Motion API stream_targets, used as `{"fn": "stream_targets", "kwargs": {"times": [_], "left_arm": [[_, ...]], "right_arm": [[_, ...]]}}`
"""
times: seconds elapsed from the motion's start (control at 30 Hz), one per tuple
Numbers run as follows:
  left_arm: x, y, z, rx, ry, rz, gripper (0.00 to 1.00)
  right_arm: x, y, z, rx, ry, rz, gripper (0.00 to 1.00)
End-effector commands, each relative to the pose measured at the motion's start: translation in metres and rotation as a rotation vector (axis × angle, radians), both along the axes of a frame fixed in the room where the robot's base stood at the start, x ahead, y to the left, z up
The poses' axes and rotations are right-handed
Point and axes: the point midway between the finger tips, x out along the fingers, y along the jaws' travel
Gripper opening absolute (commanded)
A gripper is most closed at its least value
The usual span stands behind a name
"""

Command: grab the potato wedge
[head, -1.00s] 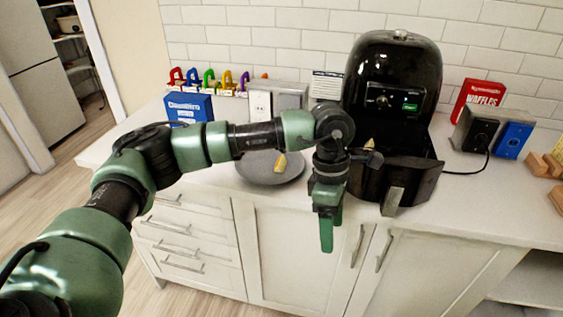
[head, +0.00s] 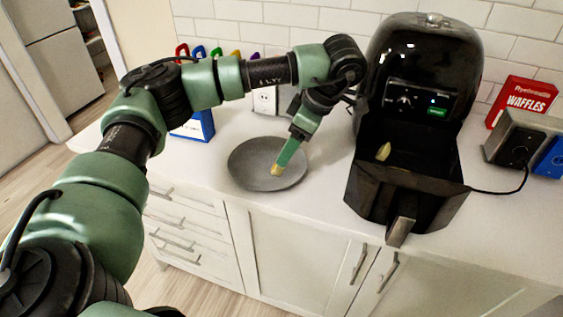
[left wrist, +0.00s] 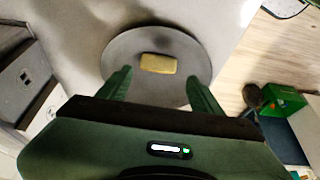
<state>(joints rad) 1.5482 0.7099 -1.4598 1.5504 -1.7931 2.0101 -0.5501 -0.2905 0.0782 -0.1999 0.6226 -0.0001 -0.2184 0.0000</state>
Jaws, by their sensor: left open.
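A yellow potato wedge (head: 276,170) lies on the round grey plate (head: 245,172) on the counter. In the left wrist view the wedge (left wrist: 158,64) lies on the plate (left wrist: 190,60), ahead of and between the fingers. My left gripper (head: 282,162) points down over the plate, its fingers at the wedge in the head view. It is open in the left wrist view (left wrist: 160,88), with nothing between its fingertips. A second wedge (head: 383,151) is in the black air fryer's pulled-out drawer (head: 368,200). My right gripper is not in view.
The black air fryer (head: 425,60) stands right of the plate. A red waffles box (head: 520,100) and grey outlet box (head: 515,140) stand at the right. A blue box (head: 195,127) stands behind the plate. The counter front is clear.

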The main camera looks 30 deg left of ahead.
Motion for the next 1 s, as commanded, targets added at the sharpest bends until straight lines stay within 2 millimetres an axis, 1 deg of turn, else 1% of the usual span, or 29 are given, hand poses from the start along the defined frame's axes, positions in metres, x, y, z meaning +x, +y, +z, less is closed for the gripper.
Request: {"fn": "stream_targets", "kwargs": {"times": [0.03, 0.1, 0.2, 0.3, 0.4, 0.53, 0.67, 0.7, 0.77, 0.8, 0.83, 0.87, 1.0], "left_arm": [[-0.001, 0.002, -0.006, -0.002, 0.002, 0.001, 0.65], [-0.001, 0.007, -0.012, 0.000, 0.003, 0.002, 0.65], [-0.002, 0.013, -0.025, 0.000, 0.004, 0.001, 0.65], [-0.003, 0.018, -0.040, -0.001, 0.002, 0.000, 0.65], [-0.004, 0.021, -0.048, 0.000, 0.001, -0.001, 0.65], [-0.003, 0.022, -0.051, -0.002, -0.001, -0.002, 0.65], [-0.003, 0.021, -0.050, -0.002, -0.001, -0.001, 0.65], [-0.003, 0.022, -0.050, -0.002, -0.001, -0.001, 0.54], [-0.003, 0.021, -0.050, -0.002, -0.001, -0.001, 0.38], [-0.003, 0.021, -0.050, -0.002, -0.001, -0.001, 0.27], [-0.003, 0.021, -0.050, -0.002, -0.001, -0.001, 0.18], [-0.003, 0.021, -0.050, -0.002, -0.001, -0.001, 0.16], [-0.003, 0.021, -0.050, -0.002, -0.001, -0.001, 0.16]], "right_arm": [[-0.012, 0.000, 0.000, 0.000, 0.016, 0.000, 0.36], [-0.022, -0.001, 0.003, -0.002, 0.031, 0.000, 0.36], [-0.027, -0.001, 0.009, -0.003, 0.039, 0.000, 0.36], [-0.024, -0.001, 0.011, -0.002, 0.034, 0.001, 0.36], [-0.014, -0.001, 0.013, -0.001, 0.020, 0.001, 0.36], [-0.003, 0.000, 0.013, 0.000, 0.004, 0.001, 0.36], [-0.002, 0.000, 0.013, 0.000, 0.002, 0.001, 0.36], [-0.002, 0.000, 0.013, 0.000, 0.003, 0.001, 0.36], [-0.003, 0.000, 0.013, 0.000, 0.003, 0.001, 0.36], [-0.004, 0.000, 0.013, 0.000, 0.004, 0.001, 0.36], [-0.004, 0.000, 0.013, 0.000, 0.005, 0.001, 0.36], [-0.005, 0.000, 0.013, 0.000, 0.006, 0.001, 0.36], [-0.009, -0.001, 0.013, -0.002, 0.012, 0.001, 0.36]]}}
